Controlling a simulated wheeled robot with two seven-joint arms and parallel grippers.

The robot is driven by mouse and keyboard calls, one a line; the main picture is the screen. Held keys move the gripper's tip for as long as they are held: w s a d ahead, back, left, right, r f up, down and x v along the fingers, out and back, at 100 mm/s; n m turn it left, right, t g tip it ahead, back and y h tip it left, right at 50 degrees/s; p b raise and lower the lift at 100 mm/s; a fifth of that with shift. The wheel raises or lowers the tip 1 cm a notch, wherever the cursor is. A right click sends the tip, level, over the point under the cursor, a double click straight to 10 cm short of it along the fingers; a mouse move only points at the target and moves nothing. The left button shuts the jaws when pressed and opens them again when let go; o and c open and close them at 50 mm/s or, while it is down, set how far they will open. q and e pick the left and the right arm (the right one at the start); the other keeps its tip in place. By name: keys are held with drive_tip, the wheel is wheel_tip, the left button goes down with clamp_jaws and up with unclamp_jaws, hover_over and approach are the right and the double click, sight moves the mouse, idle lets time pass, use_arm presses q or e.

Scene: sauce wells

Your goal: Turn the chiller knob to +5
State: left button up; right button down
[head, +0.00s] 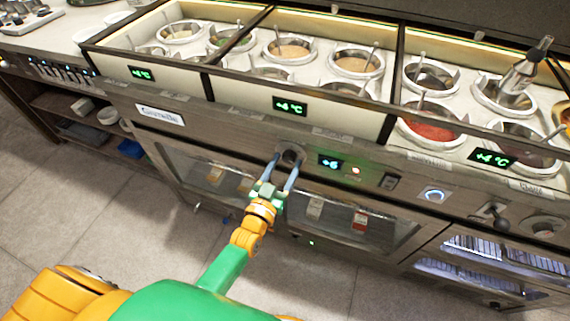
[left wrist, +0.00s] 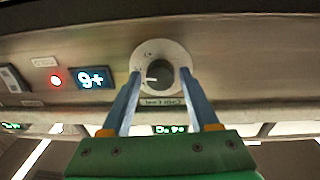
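The chiller knob (head: 291,157) is on the counter's front panel. In the left wrist view, which is upside down, the round grey knob (left wrist: 160,74) sits on a pale dial plate with a white pointer mark at its left. The display (head: 330,163) beside it reads +6; it also shows inverted in the left wrist view (left wrist: 94,78). My left gripper (head: 284,159) reaches the panel, its two blue fingers on either side of the knob. In the left wrist view the fingers (left wrist: 160,73) stand apart, with a small gap to the knob on each side. My right gripper is out of view.
A red light (head: 355,170) and a rocker switch (head: 389,182) are right of the display. A blue-lit button (head: 434,194) and another knob (head: 543,227) sit farther right. Sauce wells with ladles line the counter above, with green temperature displays (head: 290,106). Glass-fronted drawers are below.

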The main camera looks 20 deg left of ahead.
use_arm(q)
drive_tip(key=shift+o, duration=0.5)
drive_tip(key=shift+s, duration=0.15)
drive_tip(key=s, duration=0.6)
drive_tip(key=shift+s+a+f+p, duration=0.15)
drive_tip(key=shift+s+a+p, duration=0.15)
drive_tip(key=shift+s+p, duration=0.15)
drive_tip(key=shift+f, duration=0.1)
